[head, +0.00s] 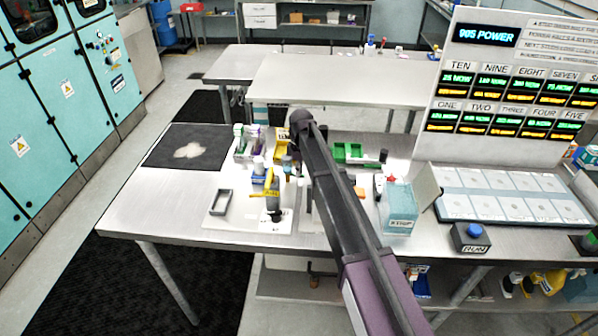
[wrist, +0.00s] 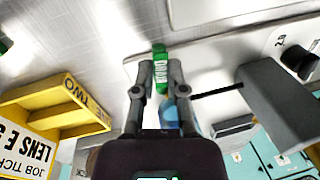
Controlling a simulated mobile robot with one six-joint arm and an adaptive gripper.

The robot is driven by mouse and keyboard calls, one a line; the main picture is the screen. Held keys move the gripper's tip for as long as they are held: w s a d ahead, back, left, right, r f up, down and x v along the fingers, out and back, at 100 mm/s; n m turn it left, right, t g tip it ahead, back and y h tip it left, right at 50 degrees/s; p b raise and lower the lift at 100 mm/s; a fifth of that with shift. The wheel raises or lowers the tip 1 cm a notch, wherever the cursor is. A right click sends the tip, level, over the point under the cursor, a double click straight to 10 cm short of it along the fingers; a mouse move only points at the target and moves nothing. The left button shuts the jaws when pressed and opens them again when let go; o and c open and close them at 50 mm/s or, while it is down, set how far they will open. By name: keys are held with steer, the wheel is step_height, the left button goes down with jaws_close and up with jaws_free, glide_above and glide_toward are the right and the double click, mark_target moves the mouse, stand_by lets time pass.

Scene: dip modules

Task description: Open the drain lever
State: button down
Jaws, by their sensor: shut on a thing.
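In the wrist view, the green drain lever (wrist: 160,70), marked with white lettering that looks like "DRAIN", stands between the fingertips of my gripper (wrist: 160,88). The two grey fingers are closed on its sides, and its upper end sticks out past the tips. A blue part (wrist: 171,115) shows below it between the fingers. In the head view, my arm crosses the table and the lever and fingertips cannot be made out clearly.
A yellow holder (wrist: 55,88) marked "TWO" is left of my gripper in the wrist view. A dark grey block (wrist: 275,95) with a thin black rod is to the right. In the head view, a dark mat (head: 165,155) and a blue-buttoned box (head: 470,240) are on the table.

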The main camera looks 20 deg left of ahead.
steer(key=c, duration=0.7)
jaws_free()
steer(key=shift+m, duration=0.3)
